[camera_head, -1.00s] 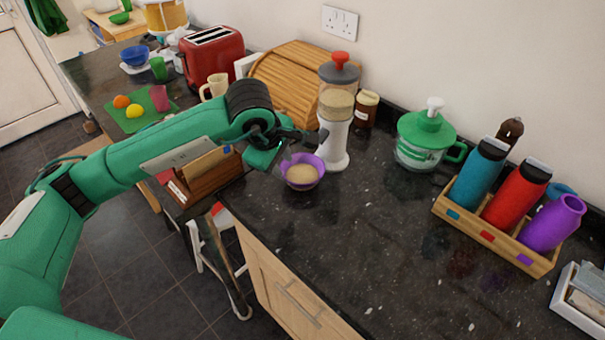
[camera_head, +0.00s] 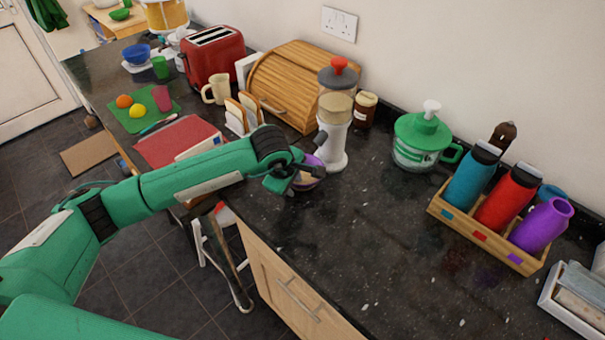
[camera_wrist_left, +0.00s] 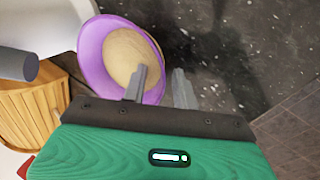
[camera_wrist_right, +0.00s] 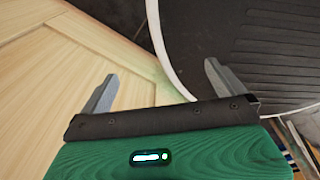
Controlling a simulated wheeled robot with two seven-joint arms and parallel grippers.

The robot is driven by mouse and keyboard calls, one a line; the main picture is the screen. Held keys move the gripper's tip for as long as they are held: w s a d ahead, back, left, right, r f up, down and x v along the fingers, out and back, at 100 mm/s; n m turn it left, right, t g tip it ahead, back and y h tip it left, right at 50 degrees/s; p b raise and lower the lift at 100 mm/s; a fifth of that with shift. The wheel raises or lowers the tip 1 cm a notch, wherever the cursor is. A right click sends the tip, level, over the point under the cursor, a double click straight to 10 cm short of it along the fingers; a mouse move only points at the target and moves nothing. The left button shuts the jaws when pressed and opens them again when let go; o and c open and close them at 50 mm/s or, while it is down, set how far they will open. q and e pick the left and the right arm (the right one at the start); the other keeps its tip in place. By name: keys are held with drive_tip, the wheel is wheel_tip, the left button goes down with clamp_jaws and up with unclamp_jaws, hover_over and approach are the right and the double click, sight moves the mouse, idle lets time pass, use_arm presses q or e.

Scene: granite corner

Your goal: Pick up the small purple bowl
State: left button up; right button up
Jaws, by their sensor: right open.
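The small purple bowl (camera_head: 314,160), with pale tan contents, is at the counter's front edge beside the tall white-based dispenser; my left gripper partly hides it. My left gripper (camera_head: 312,174) is at the bowl's near side. In the left wrist view, the bowl (camera_wrist_left: 92,55) lies at upper left. One finger of my left gripper (camera_wrist_left: 161,76) overlaps the bowl's inside, the other is outside the rim. The fingers are part-way apart, with counter visible between rim and outer finger. My right gripper (camera_wrist_right: 160,85) is open and empty beside a pale wooden cabinet front.
The dispenser (camera_head: 333,140) stands just behind the bowl, with a brown jar (camera_head: 364,110) and bread bin (camera_head: 295,80) near it. A green-lidded glass pot (camera_head: 421,140) and a wooden bottle crate (camera_head: 478,235) are further right. The counter's front middle is clear.

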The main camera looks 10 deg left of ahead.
use_arm(q)
clamp_jaws()
drive_tip(key=shift+r, duration=0.2)
drive_tip(key=shift+r, duration=0.25)
drive_tip(key=v, duration=0.2)
drive_tip(key=shift+w+r, duration=0.15)
drive_tip(key=shift+r, duration=0.3)
drive_tip(key=s+a+b, duration=0.2)
drive_tip(key=s+a, duration=0.1)
drive_tip(key=s, duration=0.5)
drive_tip(key=s+a+b, duration=0.2)
drive_tip(key=s+a, duration=0.1)
drive_tip(key=s, duration=0.5)
drive_tip(key=shift+s, duration=0.25)
